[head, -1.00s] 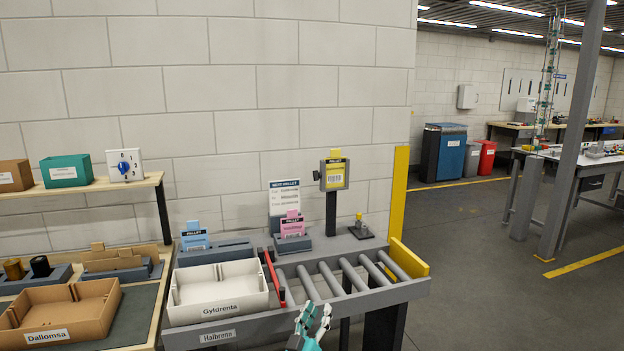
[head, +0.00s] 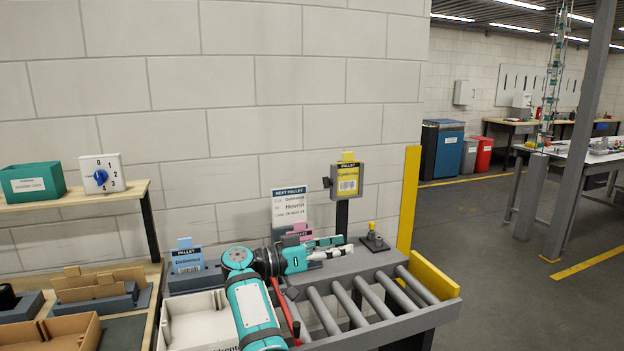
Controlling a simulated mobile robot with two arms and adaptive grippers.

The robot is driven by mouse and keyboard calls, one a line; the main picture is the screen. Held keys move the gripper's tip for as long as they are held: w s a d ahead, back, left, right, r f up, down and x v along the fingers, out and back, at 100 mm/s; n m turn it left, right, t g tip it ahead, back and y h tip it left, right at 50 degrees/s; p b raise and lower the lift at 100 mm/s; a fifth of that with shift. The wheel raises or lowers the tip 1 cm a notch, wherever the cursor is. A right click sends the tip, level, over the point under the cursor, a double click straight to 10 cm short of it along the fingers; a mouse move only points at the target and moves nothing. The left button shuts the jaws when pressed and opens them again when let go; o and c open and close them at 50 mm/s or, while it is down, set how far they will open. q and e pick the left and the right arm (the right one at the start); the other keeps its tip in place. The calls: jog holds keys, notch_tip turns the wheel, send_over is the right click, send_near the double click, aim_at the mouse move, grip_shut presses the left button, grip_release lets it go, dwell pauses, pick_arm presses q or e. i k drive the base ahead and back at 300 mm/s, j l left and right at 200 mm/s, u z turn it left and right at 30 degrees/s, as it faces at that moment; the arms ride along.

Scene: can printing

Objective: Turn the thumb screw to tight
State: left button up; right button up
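A yellow-labelled pallet card holder (head: 347,181) stands on a dark post at the back of the roller bench. A small black knob (head: 327,182) sticks out from its left side. A small yellow-topped piece on a dark base (head: 374,238) stands right of the post. I cannot tell for sure which of these is the thumb screw, nor any tight marking.
Pink and blue (head: 187,258) pallet cards stand behind. A yellow post (head: 408,200) bounds the bench at right.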

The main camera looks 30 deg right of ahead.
aim_at(328, 182)
jog(key=i, duration=1.35)
